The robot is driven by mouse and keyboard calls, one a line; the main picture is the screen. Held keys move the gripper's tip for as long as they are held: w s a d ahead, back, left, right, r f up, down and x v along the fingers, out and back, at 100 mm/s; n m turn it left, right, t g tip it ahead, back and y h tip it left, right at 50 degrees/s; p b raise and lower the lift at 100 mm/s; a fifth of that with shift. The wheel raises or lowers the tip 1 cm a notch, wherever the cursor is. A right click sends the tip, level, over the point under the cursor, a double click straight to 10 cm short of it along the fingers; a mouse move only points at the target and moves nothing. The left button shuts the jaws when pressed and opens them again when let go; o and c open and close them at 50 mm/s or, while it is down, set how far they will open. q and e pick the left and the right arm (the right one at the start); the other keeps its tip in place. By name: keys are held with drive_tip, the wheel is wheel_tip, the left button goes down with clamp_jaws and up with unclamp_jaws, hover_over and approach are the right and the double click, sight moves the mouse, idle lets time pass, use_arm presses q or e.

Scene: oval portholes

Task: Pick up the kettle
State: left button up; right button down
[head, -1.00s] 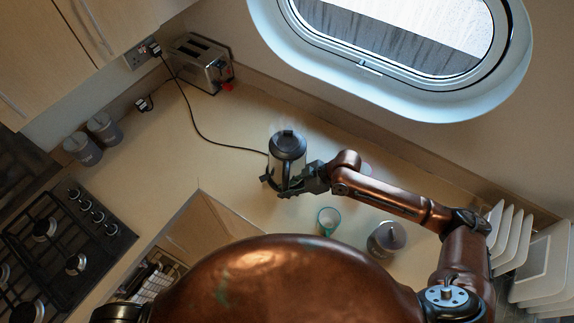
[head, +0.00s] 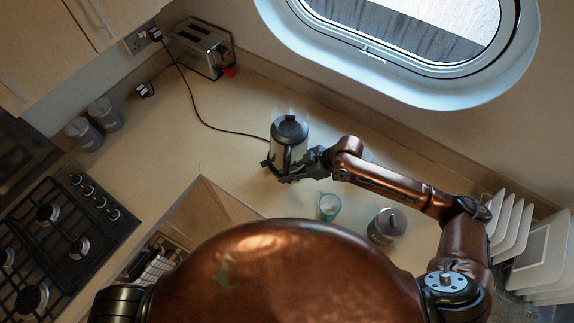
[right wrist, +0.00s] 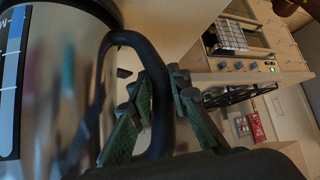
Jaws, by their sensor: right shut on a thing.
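The kettle (head: 289,138) has a steel body and a black lid, and stands upright in the middle of the counter in the head view. Its black handle (right wrist: 158,95) faces my right gripper. My right gripper (head: 297,172) is shut on this handle, with the fingers on either side of it in the right wrist view (right wrist: 165,110). The kettle's steel side (right wrist: 60,90) fills the left of the wrist view. Whether its bottom touches the counter or its base cannot be told. My left gripper is not in view.
A black cord (head: 205,118) runs from the wall socket (head: 140,40) towards the kettle. A teal mug (head: 329,207) and a grey canister (head: 386,226) stand to the kettle's lower right. A toaster (head: 199,47) is at upper left, the hob (head: 65,240) at lower left, white plates (head: 515,228) at right.

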sight(289, 170)
drive_tip(key=shift+r+b, duration=0.5)
drive_tip(key=shift+r, duration=0.75)
drive_tip(key=shift+s+r, duration=0.1)
drive_tip(key=shift+r, duration=0.25)
drive_tip(key=s+a+r+p, duration=0.3)
drive_tip(key=s+r+p, duration=0.2)
drive_tip(key=s+r, duration=0.5)
drive_tip(key=shift+s, duration=1.6)
drive_tip(key=shift+s+a+f, duration=0.1)
